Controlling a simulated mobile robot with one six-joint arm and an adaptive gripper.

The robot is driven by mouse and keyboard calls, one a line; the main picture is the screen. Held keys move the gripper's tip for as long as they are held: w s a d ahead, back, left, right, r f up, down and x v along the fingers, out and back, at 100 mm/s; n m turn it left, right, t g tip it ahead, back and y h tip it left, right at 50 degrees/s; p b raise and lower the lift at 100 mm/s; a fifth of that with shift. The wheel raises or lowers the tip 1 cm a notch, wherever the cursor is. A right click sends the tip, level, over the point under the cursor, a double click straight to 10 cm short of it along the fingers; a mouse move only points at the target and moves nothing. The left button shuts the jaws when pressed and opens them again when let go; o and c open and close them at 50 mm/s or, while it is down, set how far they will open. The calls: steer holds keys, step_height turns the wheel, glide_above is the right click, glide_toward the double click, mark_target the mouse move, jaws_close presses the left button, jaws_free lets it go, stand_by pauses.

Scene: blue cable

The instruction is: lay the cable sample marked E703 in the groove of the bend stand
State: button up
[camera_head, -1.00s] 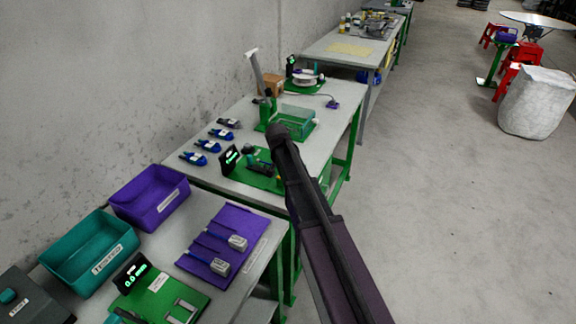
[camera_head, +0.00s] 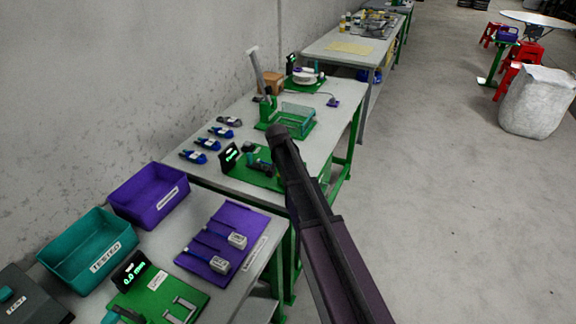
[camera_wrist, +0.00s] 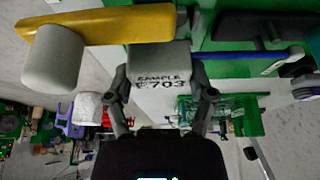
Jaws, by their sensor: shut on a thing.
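My gripper (camera_wrist: 162,100) is shut on the grey block of the sample marked E703 (camera_wrist: 160,75), seen in the wrist view. In the head view a green stand base (camera_head: 236,170) with a black display (camera_head: 229,157) sits on the middle table. My arm hides part of it there. I cannot make out the groove or any contact with it.
Several blue cable samples (camera_head: 208,144) lie left of the green base. A clear green-framed box (camera_head: 298,116) stands behind it. The near table holds a purple bin (camera_head: 150,205), a teal bin (camera_head: 70,262) and a purple mat (camera_head: 245,218) with two samples.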

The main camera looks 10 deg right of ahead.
steer(key=shift+f+b, duration=0.9)
stand_by(0.8)
steer(key=o, duration=1.1)
steer(key=shift+r, duration=0.2)
steer(key=shift+r+p, duration=3.85)
steer(key=shift+p, duration=0.2)
steer(key=s+r+n+g+y+p, duration=0.1)
steer(key=s+n, duration=0.6)
steer(key=s, duration=2.2)
steer(key=g+y+p, duration=0.1)
steer(key=g, duration=0.1)
steer(key=shift+d+g+y, duration=0.15)
steer(key=shift+g+y, duration=0.25)
